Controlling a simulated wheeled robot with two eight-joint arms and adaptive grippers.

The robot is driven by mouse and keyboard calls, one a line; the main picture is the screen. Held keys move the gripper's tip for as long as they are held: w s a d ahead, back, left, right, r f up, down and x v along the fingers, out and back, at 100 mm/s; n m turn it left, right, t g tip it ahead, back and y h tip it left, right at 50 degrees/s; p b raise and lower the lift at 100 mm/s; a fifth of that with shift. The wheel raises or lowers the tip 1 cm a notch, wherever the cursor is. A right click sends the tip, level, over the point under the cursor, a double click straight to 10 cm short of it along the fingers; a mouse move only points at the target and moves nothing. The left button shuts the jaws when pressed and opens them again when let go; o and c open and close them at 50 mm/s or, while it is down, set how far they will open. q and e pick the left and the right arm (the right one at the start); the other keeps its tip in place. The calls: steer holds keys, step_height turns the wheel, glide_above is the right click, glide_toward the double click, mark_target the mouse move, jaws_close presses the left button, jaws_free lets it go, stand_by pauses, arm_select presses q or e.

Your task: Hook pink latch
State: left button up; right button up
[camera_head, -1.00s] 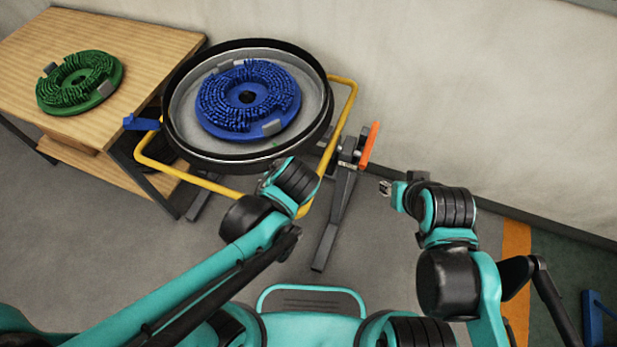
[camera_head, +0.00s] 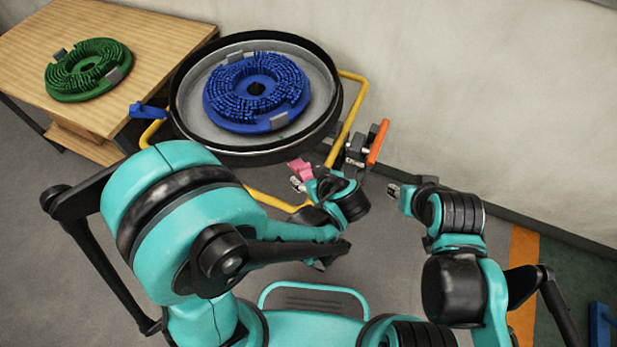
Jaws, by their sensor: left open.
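The pink latch (camera_head: 301,170) shows at the front right of the round tank (camera_head: 188,122), just below its dark rim. My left gripper (camera_head: 300,184) is right at the latch, on its near side, with its jaws open. The wrist covers part of that area, so I cannot tell whether the fingers touch the latch. My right gripper (camera_head: 394,190) is to the right, apart from the tank, in front of the wall. Its fingers are too small and turned to show whether they are open.
A blue scrubber disc (camera_head: 222,106) lies in the tank. A yellow tube frame (camera_head: 352,108), an orange handle (camera_head: 378,143) and a blue lever (camera_head: 147,110) surround it. A green disc (camera_head: 62,78) lies on the wooden table (camera_head: 150,45). The wall (camera_head: 480,100) stands behind.

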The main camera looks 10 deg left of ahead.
arm_select(q)
steer(key=shift+w+f, duration=0.1)
jaws_close()
steer(key=shift+a, duration=0.1)
